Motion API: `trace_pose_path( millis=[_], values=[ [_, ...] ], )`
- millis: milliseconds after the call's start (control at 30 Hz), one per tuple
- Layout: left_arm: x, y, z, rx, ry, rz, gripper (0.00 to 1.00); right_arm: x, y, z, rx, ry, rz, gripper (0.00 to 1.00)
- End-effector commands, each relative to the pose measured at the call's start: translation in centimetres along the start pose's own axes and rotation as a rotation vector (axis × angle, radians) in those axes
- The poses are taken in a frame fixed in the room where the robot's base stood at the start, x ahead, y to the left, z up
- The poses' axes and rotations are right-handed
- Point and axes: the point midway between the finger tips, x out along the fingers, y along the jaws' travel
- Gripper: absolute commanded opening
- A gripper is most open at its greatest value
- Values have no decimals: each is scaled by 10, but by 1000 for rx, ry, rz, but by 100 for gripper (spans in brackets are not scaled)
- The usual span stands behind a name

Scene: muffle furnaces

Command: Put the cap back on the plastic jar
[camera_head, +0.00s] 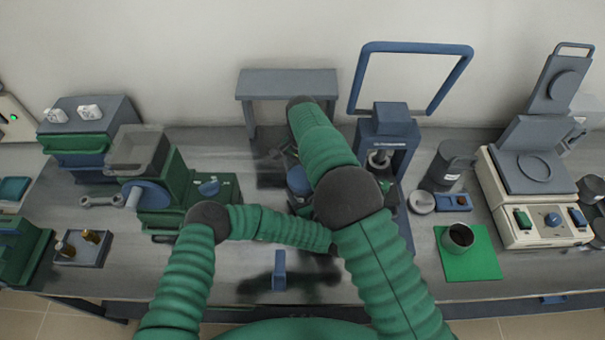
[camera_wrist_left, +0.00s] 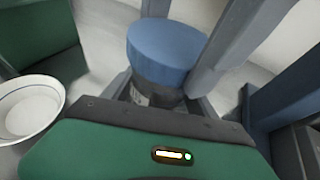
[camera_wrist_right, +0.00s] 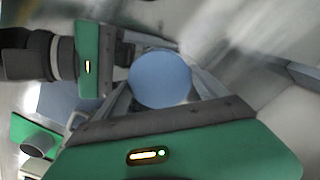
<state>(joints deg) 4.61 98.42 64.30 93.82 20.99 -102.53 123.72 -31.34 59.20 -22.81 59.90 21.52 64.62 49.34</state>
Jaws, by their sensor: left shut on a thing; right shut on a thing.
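The blue round cap (camera_head: 299,180) shows partly behind my right arm in the head view. In the left wrist view the cap (camera_wrist_left: 163,50) is right above the jar, whose body (camera_wrist_left: 146,96) is mostly hidden; I cannot tell whether they touch. My left gripper (camera_wrist_left: 160,95) is shut on the jar below the cap. My right gripper (camera_wrist_right: 162,85) is shut on the cap (camera_wrist_right: 160,78), seen from above in the right wrist view. Grey fingers flank the cap there, and my left gripper (camera_wrist_right: 100,62) comes in from the left.
A blue press (camera_head: 388,140) stands close to the right of the grippers, and a green machine with a grey hopper (camera_head: 137,150) is to the left. A dark cup (camera_head: 458,237) stands on a green mat (camera_head: 470,264). A blue upright block (camera_head: 280,270) is near the front edge.

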Motion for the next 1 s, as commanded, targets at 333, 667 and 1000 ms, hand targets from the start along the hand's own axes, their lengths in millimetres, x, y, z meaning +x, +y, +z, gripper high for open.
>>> trace_pose_path(
  millis=[333,667,1000],
  values=[
    [-1,0,0,1,0,-2,0,-1,-1,0,-3,2,-4,100],
    [0,0,0,1,1,-1,0,-16,-1,0,-4,0,-5,100],
    [0,0,0,0,0,-1,0,-46,-1,0,-4,0,-2,100]
  ],
)
